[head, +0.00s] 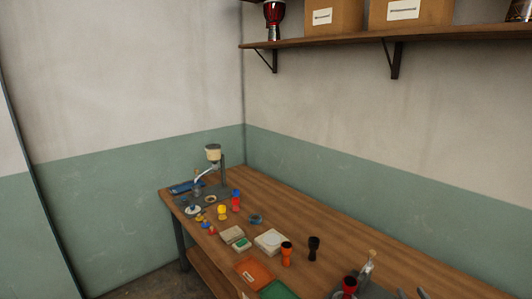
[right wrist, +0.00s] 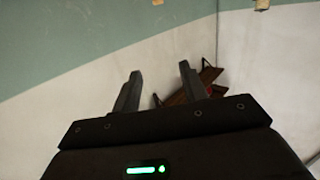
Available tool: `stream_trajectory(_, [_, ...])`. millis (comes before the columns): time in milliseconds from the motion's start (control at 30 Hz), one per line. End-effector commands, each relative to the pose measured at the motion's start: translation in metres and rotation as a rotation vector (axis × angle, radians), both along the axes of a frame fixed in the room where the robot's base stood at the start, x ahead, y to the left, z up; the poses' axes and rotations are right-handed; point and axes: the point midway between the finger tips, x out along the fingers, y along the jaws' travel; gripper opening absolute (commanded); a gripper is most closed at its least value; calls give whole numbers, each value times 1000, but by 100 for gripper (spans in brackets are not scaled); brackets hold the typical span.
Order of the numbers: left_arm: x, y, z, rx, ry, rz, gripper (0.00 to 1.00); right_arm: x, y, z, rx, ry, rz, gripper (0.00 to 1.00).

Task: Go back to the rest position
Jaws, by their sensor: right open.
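My right gripper (head: 411,294) shows only as two dark fingertips at the bottom edge of the head view, low at the right. In the right wrist view my right gripper (right wrist: 158,88) has its two fingers wide apart with nothing between them but wall and a distant shelf. My left gripper is not in view. Small goblet drums stand on the wooden bench (head: 335,247): a red and blue one (head: 236,200), an orange and black one (head: 287,253), a black one (head: 313,248) and a red and black one (head: 349,287) close to the right gripper in the picture.
A grey stand with a cream drum (head: 213,153) is at the bench's far end. A cream block (head: 269,242), an orange tray (head: 255,272) and a green tray (head: 278,290) lie nearer. A wall shelf (head: 350,37) holds cardboard boxes (head: 333,17) and a red drum (head: 274,14).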

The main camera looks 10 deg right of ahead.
Motion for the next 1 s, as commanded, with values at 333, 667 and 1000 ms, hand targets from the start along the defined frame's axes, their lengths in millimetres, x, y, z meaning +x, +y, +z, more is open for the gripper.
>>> stream_trajectory(333, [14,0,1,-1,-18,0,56,-43,52,-50,-9,287,17,43])
stream_trajectory(667, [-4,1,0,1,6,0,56,-131,133,-100,-18,699,100,43])
stream_trajectory(1000, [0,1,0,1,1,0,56,-226,192,-114,-16,1040,209,43])
